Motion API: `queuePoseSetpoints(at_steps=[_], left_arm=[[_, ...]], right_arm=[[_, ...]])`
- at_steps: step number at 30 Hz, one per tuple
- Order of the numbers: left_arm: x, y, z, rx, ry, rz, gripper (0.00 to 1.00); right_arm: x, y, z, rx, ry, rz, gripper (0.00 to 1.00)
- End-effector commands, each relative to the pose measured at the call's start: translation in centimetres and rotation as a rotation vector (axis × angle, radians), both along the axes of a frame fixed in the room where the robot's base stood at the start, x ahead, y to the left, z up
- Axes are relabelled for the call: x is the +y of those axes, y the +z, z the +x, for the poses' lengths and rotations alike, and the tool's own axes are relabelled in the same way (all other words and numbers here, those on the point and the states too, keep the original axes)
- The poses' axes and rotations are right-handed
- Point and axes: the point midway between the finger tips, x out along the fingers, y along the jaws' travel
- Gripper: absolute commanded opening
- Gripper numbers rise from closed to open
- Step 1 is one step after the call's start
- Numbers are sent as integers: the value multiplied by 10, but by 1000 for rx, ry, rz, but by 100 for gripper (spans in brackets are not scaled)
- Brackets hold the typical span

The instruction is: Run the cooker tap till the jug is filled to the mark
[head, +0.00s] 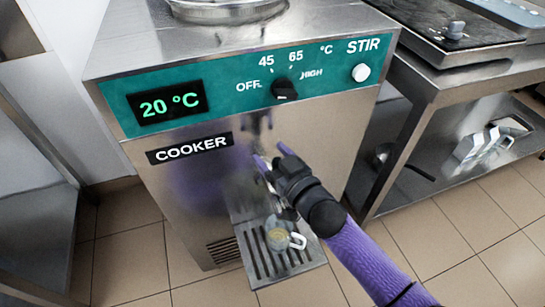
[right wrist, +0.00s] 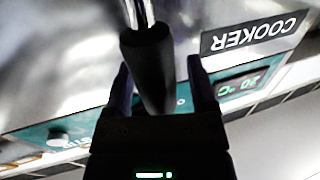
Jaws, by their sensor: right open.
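The steel cooker (head: 190,165) stands in front of me, its display (head: 166,105) reading 20 °C. My right gripper (head: 268,158) is at the cooker's front, by the tap. In the right wrist view the tap's black handle (right wrist: 148,65) lies between my two open fingers (right wrist: 160,88); I cannot tell whether they touch it. The small clear jug (head: 280,238) with a pale handle stands upright on the drip tray (head: 255,268), below my gripper. Something yellowish shows in the jug; its level and mark are too small to read. My left gripper is out of view.
The cooker's panel has a dark dial (head: 285,89) and a white STIR button (head: 361,73). To the right is a steel table (head: 440,85) with a hob on top and a shelf below holding white things. Tiled floor is clear in front.

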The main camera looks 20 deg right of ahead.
Motion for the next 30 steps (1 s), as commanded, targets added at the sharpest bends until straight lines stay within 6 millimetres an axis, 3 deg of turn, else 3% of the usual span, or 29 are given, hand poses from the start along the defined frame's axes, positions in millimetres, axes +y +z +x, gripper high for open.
queuePoseSetpoints(at_steps=[3, 4, 14, 30], left_arm=[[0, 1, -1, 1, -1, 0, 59], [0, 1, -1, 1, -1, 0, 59], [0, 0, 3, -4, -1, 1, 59], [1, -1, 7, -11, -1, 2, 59]], right_arm=[[0, 0, 0, 0, 0, 0, 72], [0, 0, 0, 0, 0, 0, 68], [0, 0, 0, 0, 0, 0, 0], [0, 0, -1, 0, 1, 0, 0]])
